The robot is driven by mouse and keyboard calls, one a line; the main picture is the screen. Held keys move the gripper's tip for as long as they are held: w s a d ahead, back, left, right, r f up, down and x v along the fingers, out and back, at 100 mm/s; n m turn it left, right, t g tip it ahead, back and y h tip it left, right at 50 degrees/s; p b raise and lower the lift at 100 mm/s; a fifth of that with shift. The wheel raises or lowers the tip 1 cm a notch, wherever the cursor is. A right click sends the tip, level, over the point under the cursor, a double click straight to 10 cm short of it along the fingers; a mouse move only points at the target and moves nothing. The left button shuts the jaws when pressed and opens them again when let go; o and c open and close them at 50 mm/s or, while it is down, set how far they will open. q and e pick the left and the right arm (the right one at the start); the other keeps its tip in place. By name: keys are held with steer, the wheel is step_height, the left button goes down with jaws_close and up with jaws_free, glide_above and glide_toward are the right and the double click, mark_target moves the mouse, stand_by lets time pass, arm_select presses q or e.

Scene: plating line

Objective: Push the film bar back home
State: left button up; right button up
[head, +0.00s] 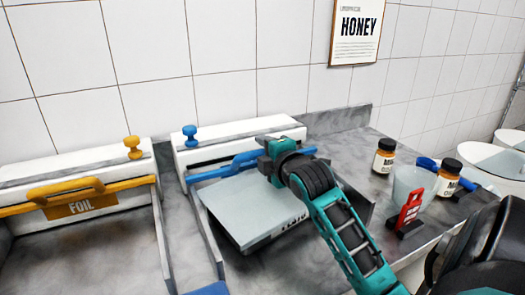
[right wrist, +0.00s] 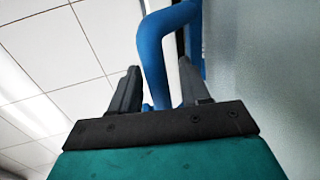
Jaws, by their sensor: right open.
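The blue film bar (head: 212,174) lies across the film dispenser, just in front of its white back housing (head: 198,155). Its raised blue handle (head: 243,158) is partly hidden behind my right gripper (head: 264,155). In the right wrist view, the bent blue handle (right wrist: 152,50) rises between and beyond the two open fingers of the right gripper (right wrist: 158,88). I cannot tell whether the fingers touch it. A pale grey slab (head: 255,207) lies in the dispenser below the bar. My left gripper is not in view.
At left stands a foil dispenser with a yellow bar and FOIL plate (head: 80,205). A blue knob (head: 190,134) tops the film housing. The tiled wall is close behind.

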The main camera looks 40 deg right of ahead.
steer(key=shift+w+d+f, duration=0.1)
steer(key=shift+w+d, duration=0.1)
steer(key=shift+w, duration=0.4)
steer(key=shift+c, duration=0.2)
jaws_close()
